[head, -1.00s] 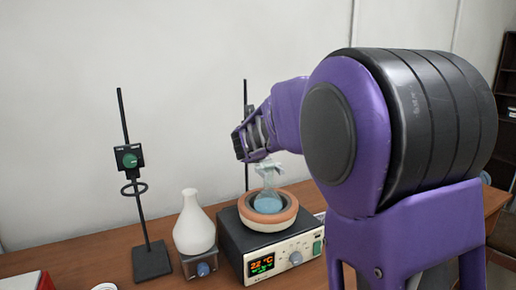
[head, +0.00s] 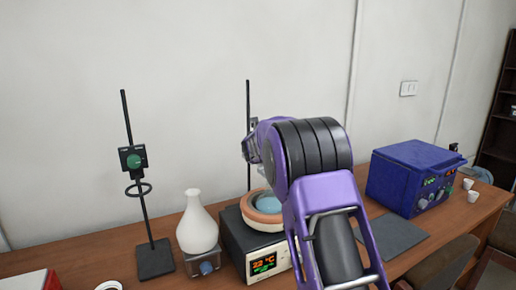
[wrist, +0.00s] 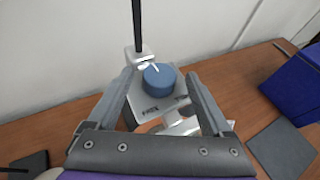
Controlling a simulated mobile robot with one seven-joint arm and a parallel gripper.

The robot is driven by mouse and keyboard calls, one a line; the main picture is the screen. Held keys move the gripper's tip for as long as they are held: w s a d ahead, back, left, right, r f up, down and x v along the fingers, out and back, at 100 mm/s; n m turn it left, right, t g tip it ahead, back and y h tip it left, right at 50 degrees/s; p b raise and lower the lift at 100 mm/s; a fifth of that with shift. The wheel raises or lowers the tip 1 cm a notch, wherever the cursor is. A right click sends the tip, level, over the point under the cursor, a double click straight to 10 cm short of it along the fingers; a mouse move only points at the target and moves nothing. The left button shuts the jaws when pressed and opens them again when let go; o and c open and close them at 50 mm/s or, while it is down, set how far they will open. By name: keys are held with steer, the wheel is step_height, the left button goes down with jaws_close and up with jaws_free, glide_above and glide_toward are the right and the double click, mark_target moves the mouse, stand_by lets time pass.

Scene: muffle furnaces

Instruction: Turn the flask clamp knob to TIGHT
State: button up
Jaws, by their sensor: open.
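The blue clamp knob (wrist: 158,77) sits on a pale label plate (wrist: 143,103) in the wrist view, with a white mark near its upper edge. One printed label reads FREE; the other, to its right, is partly covered and hard to read. My gripper (wrist: 160,74) is open, with one finger on each side of the knob; I cannot tell if either touches it. In the head view my gripper (head: 250,150) is mostly hidden by my arm, and the knob is not visible. The flask with blue liquid (head: 267,203) sits in the heating mantle (head: 252,217), partly hidden.
A dark stand rod (head: 248,105) rises behind my gripper. Right are a grey mat (head: 393,238), a blue box (head: 405,178) and white cups (head: 472,195).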

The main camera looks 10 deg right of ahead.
steer(key=shift+p+x, duration=0.3)
steer(key=shift+x, duration=0.75)
jaws_close()
steer(key=m+h, duration=0.1)
steer(key=m+g+h+p, duration=0.1)
steer(key=h, duration=0.1)
steer(key=shift+a+m, duration=0.2)
steer(key=shift+m, duration=0.2)
steer(key=shift+m+g+h, duration=1.2)
steer(key=shift+m+h, duration=0.8)
steer(key=shift+m+g+h, duration=0.3)
steer(key=shift+m+h, duration=0.1)
